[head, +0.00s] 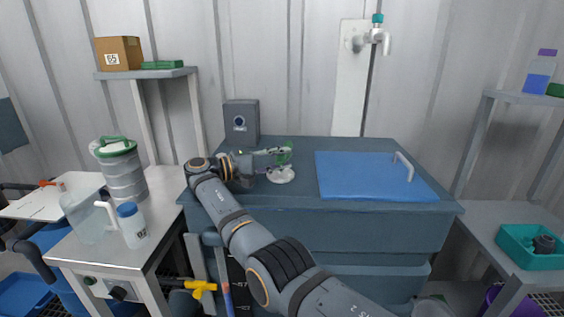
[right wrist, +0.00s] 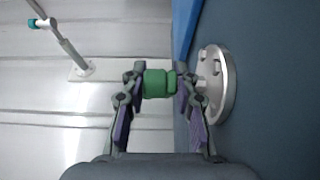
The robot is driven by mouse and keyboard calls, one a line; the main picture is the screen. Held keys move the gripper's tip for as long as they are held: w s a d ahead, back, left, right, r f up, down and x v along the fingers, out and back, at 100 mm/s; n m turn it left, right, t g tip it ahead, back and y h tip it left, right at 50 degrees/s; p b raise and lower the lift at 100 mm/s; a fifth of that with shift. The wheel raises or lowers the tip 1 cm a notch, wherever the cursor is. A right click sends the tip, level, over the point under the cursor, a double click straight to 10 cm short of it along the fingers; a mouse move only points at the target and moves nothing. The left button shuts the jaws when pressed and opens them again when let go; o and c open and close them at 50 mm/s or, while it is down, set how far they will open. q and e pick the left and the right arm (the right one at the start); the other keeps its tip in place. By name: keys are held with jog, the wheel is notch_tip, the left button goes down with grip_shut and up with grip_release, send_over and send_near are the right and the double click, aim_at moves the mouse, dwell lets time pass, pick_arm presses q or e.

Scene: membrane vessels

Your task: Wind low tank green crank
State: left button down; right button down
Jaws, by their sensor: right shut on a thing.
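The low tank (head: 320,225) is a dark blue-grey box in the middle of the head view. On its top, left of a blue lid (head: 372,176), stands a crank with a pale round base (head: 281,176) and a green grip (head: 289,146). My right gripper (head: 284,153) reaches over the tank top from the left of the crank and is shut on the green grip. In the right wrist view the green grip (right wrist: 158,84) sits between both fingers, beside the pale disc (right wrist: 216,85). The fingers partly hide the crank in the head view. My left gripper is not in view.
A grey box (head: 241,122) stands behind my gripper on the tank top. The blue lid has a pale handle (head: 404,167). A wall tap (head: 377,38) hangs above. A side table (head: 85,245) at left holds a clear jug, a bottle and a canister (head: 124,175).

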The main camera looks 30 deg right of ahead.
jog(key=shift+w+d+r, duration=0.1)
jog(key=shift+r, duration=0.45)
jog(key=c, duration=1.2)
grip_release()
jog(key=shift+f, duration=0.15)
jog(key=shift+f, duration=0.1)
